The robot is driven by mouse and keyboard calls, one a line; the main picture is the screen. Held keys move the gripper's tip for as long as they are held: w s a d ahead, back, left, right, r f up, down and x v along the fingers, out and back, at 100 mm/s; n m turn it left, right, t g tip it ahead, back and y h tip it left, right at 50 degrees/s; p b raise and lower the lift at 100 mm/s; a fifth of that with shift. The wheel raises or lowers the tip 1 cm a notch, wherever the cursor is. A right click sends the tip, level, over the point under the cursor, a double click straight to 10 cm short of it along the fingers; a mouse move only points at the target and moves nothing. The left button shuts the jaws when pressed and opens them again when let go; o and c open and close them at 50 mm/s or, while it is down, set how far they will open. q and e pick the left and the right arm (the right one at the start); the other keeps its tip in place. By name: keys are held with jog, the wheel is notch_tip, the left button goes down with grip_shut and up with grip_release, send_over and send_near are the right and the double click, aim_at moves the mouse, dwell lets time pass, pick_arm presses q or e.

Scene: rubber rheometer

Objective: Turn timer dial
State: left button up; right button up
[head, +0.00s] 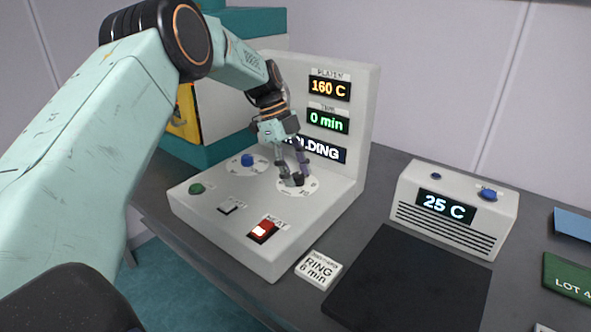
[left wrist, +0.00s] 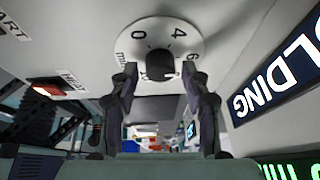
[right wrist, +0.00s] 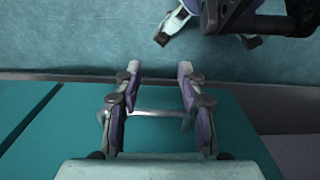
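The timer dial is a dark knob (left wrist: 160,65) on a round white scale (left wrist: 188,36) with 0, 4 and 6 in the left wrist view. In the head view its scale (head: 311,186) lies on the machine's sloped panel, and my gripper partly hides the knob. My left gripper (head: 293,180) points down at the dial. In the left wrist view its fingers (left wrist: 160,85) are open, one on each side of the knob, with gaps visible. The timer display (head: 328,120) reads 0 min. My right gripper (right wrist: 158,80) is open and empty, away from the panel.
The panel also has a blue knob (head: 248,160), a green button (head: 196,188), a small switch (head: 228,207) and a lit red HEAT switch (head: 262,230). A RING 6 min card (head: 318,269), a black mat (head: 405,285) and a 25 C unit (head: 455,210) are on the right.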

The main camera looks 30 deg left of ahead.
pick_arm(q)
jog(key=shift+o, duration=0.2)
jog(key=v, duration=1.2)
jog(key=shift+s+d, duration=0.1)
dwell(0.4)
